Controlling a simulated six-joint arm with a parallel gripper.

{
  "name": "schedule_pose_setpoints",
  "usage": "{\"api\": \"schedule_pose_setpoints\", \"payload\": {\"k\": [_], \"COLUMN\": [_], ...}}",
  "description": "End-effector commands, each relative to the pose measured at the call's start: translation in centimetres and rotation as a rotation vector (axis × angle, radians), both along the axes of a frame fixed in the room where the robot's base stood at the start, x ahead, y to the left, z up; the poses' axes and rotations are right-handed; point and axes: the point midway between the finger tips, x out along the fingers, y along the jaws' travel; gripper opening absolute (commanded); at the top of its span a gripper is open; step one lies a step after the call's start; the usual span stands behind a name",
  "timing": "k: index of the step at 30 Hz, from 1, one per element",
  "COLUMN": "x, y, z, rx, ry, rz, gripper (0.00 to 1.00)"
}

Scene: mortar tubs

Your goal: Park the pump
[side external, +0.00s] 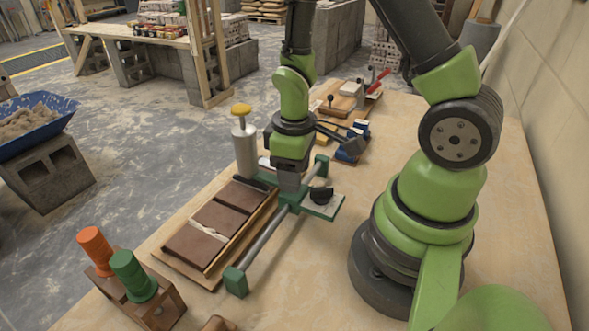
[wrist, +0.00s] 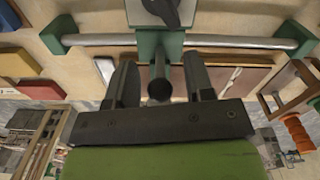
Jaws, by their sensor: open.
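A grey cylinder with a yellow knob (side external: 243,143) stands upright at the far end of the brown tiles; it may be the pump, but I cannot tell for sure. A green carriage (side external: 318,204) with a black knob sits on a grey rail (side external: 264,238). My gripper (side external: 289,192) points down beside the carriage. In the wrist view, my gripper (wrist: 162,88) is open, with a dark round-ended bar (wrist: 159,88) between its fingers. The bar extends from the green carriage (wrist: 158,42). Whether the fingers touch the bar is hidden.
Brown tiles (side external: 218,217) lie on a board left of the rail. An orange handle (side external: 95,246) and a green handle (side external: 131,271) stand in a wooden rack at the front left. A red-handled clamp (side external: 378,82) is at the back. Bare tabletop lies right of the rail.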

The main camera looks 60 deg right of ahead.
Motion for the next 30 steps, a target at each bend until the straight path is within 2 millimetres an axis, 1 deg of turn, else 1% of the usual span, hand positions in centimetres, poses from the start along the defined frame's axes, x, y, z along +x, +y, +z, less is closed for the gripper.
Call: {"api": "schedule_pose_setpoints", "payload": {"k": [7,8,9,11,12,13,14,18,21,23,30], "x": [0.0,0.0,0.0,0.0,0.0,0.0,0.0,0.0,0.1,0.1,0.2], "y": [0.0,0.0,0.0,0.0,0.0,0.0,0.0,-0.1,-0.9,-1.9,-7.1], "z": [-0.1,0.0,0.0,0.0,0.0,0.0,0.0,0.0,0.0,0.0,0.0], "rx": [0.000,0.000,0.000,0.000,0.000,0.000,0.000,0.000,0.000,0.000,-0.002], "ry": [0.000,0.000,0.000,0.000,0.000,0.000,0.000,0.000,-0.001,-0.001,-0.005], "rz": [-0.001,-0.001,-0.001,-0.001,-0.001,-0.001,-0.001,-0.001,-0.006,-0.009,-0.010], "gripper": [0.48,0.41,0.32,0.18,0.09,0.02,0.00,0.00,0.00,0.00,0.00]}}
